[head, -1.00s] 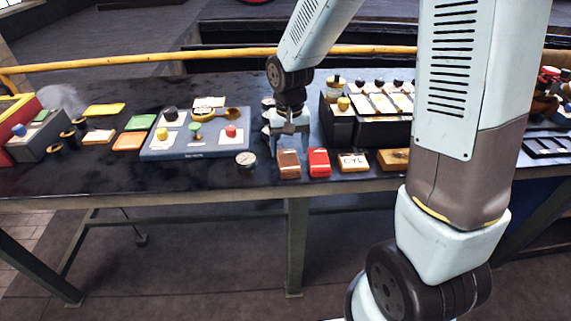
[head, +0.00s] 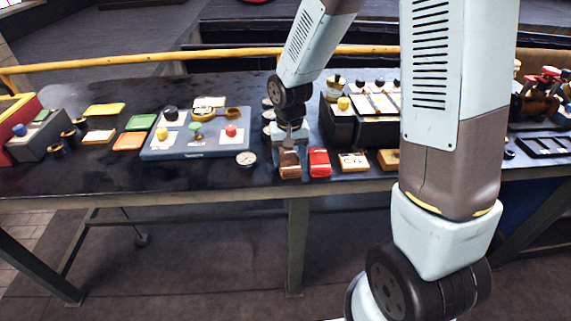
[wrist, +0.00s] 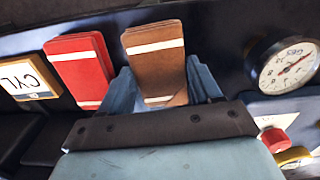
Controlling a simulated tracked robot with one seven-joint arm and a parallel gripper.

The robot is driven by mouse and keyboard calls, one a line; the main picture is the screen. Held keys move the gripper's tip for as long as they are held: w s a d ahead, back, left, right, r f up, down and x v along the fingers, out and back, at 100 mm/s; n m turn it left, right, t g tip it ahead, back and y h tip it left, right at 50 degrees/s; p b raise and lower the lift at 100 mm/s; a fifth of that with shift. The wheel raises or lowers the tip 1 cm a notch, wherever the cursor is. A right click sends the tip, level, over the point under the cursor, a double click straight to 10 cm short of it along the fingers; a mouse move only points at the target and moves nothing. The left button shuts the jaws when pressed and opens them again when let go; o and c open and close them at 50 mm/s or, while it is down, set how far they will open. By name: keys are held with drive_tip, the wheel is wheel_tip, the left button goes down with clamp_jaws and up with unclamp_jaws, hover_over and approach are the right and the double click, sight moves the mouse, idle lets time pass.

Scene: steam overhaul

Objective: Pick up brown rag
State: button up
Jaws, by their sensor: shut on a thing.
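The brown rag (head: 290,167) is a small folded block with a pale band, near the front edge of the dark table. In the wrist view the brown rag (wrist: 156,62) stands between the blue-grey fingers. My gripper (head: 290,150) is directly over it from above and is shut on it. The gripper (wrist: 165,88) has one finger at each side of the rag. I cannot tell whether the rag is clear of the table.
A red rag (head: 319,162) lies just right of the brown one. A CYL block (head: 353,162) is further right. A round gauge (head: 246,158) is on the left, by a blue-grey panel (head: 195,153). The table's front edge (head: 220,194) is close.

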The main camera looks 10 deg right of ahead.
drive_tip(key=shift+c, duration=0.7)
drive_tip(key=shift+r, duration=0.6)
drive_tip(key=s+r, duration=0.1)
drive_tip(key=r, duration=0.1)
drive_tip(key=s+d+r, duration=0.1)
drive_tip(key=r, duration=0.2)
drive_tip(key=s+d+r, duration=0.1)
drive_tip(key=s+r, duration=0.1)
drive_tip(key=shift+d+r, duration=0.1)
drive_tip(key=shift+r, duration=0.05)
drive_tip(key=s+d+r, duration=0.4)
drive_tip(key=s, duration=0.4)
drive_tip(key=shift+s+d+r, duration=0.15)
drive_tip(key=shift+d+r, duration=0.1)
